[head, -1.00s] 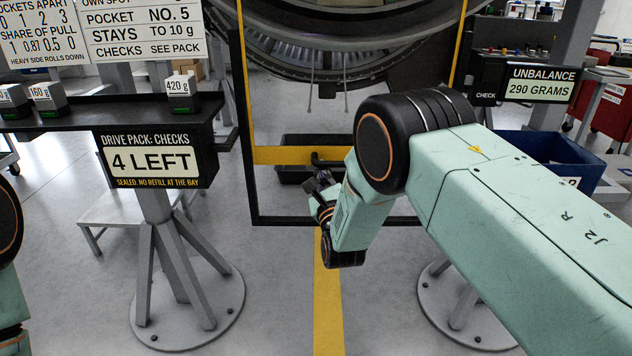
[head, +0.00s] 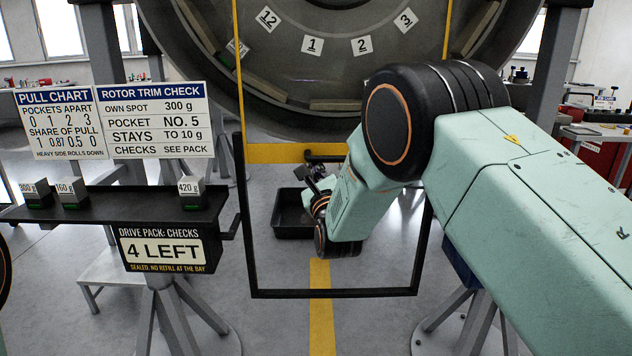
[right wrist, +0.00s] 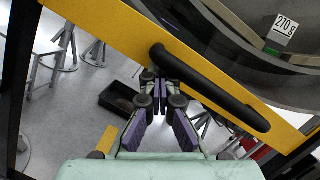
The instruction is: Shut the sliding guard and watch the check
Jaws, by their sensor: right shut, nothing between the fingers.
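The sliding guard shows as a yellow-edged panel with a yellow lower bar (head: 275,153); it stands near the top of the black lower frame (head: 335,293). A black handle sits on the bar, partly behind my arm in the head view; it is plain in the right wrist view (right wrist: 205,85). My right gripper (right wrist: 160,86) is shut and empty, its fingertips beside the handle's left end; I cannot tell if they touch. The check sign (head: 163,249) reads 4 LEFT. The rotor (head: 280,85) behind shows tags 12, 1, 2 and 3. My left gripper is out of view.
A shelf (head: 120,205) at left carries weights (head: 190,192) under two posters (head: 153,120). A dark tray (head: 292,222) lies on the floor behind the frame. Support stands flank the bay.

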